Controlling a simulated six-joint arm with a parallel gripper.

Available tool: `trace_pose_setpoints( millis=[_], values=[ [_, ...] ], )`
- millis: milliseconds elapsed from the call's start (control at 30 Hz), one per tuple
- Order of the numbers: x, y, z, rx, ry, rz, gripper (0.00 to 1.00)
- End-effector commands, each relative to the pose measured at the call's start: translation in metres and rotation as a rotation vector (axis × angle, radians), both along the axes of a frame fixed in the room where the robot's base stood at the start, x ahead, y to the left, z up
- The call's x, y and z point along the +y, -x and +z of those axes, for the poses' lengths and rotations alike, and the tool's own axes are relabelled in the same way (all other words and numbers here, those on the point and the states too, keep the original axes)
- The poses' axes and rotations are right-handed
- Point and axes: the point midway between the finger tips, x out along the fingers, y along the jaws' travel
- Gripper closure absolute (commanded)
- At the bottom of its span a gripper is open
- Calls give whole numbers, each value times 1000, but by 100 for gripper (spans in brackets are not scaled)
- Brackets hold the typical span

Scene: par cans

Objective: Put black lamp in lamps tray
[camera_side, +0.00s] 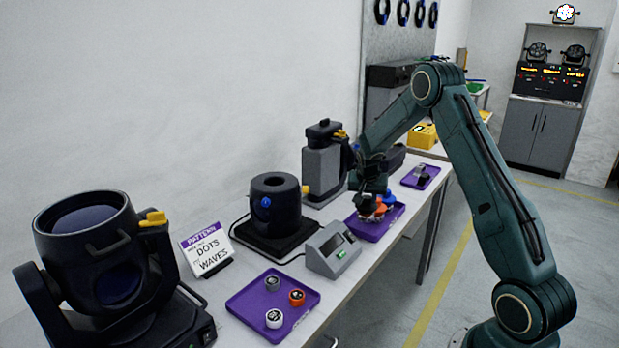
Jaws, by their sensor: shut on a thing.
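My gripper (371,208) is low over the middle purple tray (372,234) on the long table. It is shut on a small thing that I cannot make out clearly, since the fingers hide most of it. An orange-red piece and a blue piece (388,199) show close around the fingers. I cannot tell whether the held thing touches the tray. A far purple tray (408,181) holds a small dark-and-grey object (422,176). I cannot tell which small piece is the black lamp, or read any label naming the lamps tray.
A near purple tray (244,303) holds a grey (272,283), an orange (296,297) and a white round piece (274,318). A grey console (332,250), sign card (207,250), black round unit (275,205) and large stage light (95,250) stand left of my gripper.

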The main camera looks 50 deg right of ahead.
Motion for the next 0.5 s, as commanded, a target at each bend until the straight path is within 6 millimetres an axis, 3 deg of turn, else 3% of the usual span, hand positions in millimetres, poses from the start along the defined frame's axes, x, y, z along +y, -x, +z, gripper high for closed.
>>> trace_pose_setpoints(
  millis=[167, 500],
  values=[
    [0, 0, -5, 0, 1, 0, 100],
    [0, 0, -40, 0, 1, 1, 100]
  ],
)
